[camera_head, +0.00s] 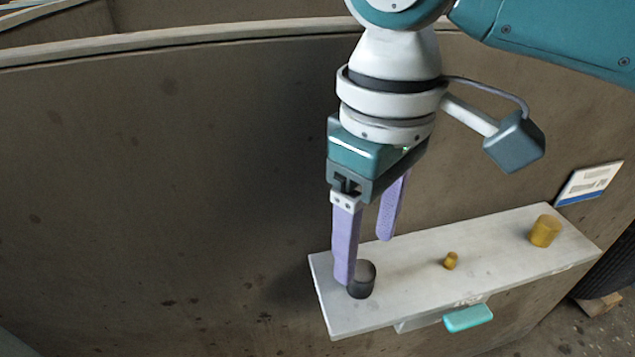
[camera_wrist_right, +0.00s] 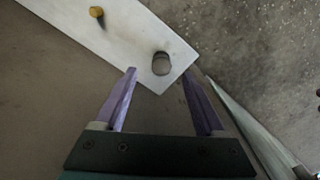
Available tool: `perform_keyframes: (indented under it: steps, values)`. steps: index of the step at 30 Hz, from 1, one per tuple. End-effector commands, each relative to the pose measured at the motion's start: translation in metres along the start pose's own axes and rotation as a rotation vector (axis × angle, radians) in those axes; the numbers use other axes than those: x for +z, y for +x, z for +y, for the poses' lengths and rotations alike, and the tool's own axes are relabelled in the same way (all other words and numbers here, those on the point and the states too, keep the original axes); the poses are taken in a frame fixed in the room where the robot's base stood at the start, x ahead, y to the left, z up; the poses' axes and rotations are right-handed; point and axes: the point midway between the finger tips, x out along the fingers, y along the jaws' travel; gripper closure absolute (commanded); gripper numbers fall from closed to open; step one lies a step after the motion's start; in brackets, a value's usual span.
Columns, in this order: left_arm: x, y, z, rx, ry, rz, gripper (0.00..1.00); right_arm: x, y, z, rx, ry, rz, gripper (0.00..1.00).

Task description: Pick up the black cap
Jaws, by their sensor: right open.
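The black cap (camera_head: 362,279) is a short dark cylinder standing on the left end of a white shelf (camera_head: 490,262). In the right wrist view the cap (camera_wrist_right: 161,63) lies ahead of the fingertips, between their lines. My right gripper (camera_head: 364,262) points down at the shelf with its two purple fingers apart. One finger partly covers the cap in the head view. The right gripper (camera_wrist_right: 159,72) is open and empty in the wrist view. I cannot tell whether a finger touches the cap. My left gripper is not in view.
A small yellow cylinder (camera_head: 450,260) stands mid-shelf and a larger yellow one (camera_head: 545,230) near the right end. A teal block (camera_head: 468,318) sits at the shelf's front edge. A large brown curved wall (camera_head: 170,180) rises behind the shelf. A label (camera_head: 588,184) is at right.

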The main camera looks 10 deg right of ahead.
Motion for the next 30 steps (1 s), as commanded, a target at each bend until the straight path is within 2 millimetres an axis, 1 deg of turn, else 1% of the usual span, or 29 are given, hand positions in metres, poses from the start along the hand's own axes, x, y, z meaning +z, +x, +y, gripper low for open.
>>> perform_keyframes:
  steps: [6,9,12,18,20,30]
  values:
    - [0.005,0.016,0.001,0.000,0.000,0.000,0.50,0.000,0.036,-0.004,0.000,0.000,-0.001,0.28]
    - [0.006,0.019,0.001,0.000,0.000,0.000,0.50,0.000,0.047,-0.004,0.000,0.000,-0.001,0.28]
    - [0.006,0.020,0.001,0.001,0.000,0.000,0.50,0.000,0.051,-0.004,0.001,0.000,0.001,0.28]
    - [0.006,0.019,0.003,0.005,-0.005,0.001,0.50,0.000,0.051,-0.004,0.001,-0.001,0.002,0.28]
    - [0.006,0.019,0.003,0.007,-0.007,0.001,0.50,0.000,0.051,-0.004,0.001,-0.001,0.002,0.34]
    - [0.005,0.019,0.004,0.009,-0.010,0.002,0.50,0.000,0.051,-0.004,0.001,-0.001,0.002,0.72]
